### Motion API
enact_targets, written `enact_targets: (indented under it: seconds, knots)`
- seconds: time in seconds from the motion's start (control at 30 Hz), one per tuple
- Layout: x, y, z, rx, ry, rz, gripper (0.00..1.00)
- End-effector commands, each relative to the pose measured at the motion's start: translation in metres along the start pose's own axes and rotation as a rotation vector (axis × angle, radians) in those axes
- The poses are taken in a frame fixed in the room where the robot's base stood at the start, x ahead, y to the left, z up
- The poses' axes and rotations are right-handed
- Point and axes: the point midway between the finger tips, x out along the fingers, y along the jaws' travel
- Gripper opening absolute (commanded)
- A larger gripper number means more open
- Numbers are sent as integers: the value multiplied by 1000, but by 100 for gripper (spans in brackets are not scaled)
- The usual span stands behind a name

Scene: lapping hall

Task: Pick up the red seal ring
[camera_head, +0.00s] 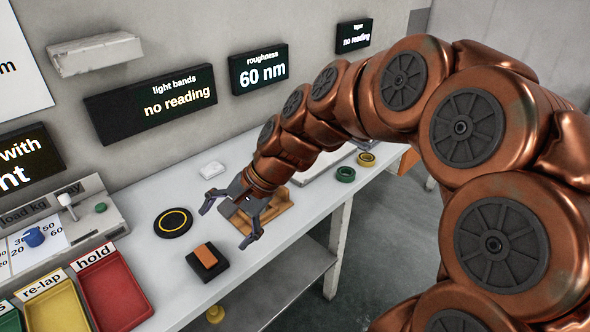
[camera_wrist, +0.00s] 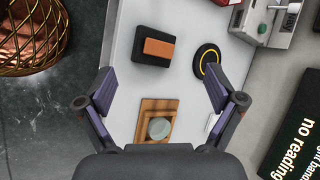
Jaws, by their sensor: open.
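I see no red seal ring in either view. In the head view a green ring (camera_head: 345,174) and a yellow ring (camera_head: 366,159) lie on the bench to the right, beyond my wrist. My gripper (camera_head: 228,224) is open and empty above the bench, with its fingers spread. My arm hides part of the bench.
A black block with an orange top (camera_head: 206,257) and a black disc with a yellow circle (camera_head: 173,223) lie left of the gripper. A red tray (camera_head: 117,301) and a yellow tray (camera_head: 57,309) stand at the left. A white object (camera_head: 212,169) lies near the wall.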

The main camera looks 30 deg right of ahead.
Motion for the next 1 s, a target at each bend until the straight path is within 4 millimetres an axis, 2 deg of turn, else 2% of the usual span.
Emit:
enact_targets:
  seconds: [0.03, 0.07, 0.17, 0.2, 0.27, 0.4, 0.5, 0.6, 0.7, 0.8, 1.0]
  knots:
    - [10, -8, -28, 113, -2, -72, 93]
    - [10, -15, -42, 181, -2, -118, 93]
    - [7, -34, -96, 414, -4, -267, 93]
    - [3, -38, -120, 509, -6, -328, 93]
    - [-2, -40, -159, 657, -13, -418, 93]
    - [-23, -27, -253, 995, -31, -629, 93]
    - [-38, -4, -311, 1206, -51, -760, 93]
    - [-54, 20, -357, 1367, -67, -870, 93]
    - [-63, 41, -386, 1476, -78, -941, 93]
    - [-68, 51, -400, 1532, -89, -977, 93]
    - [-61, 46, -410, 1547, -93, -987, 93]
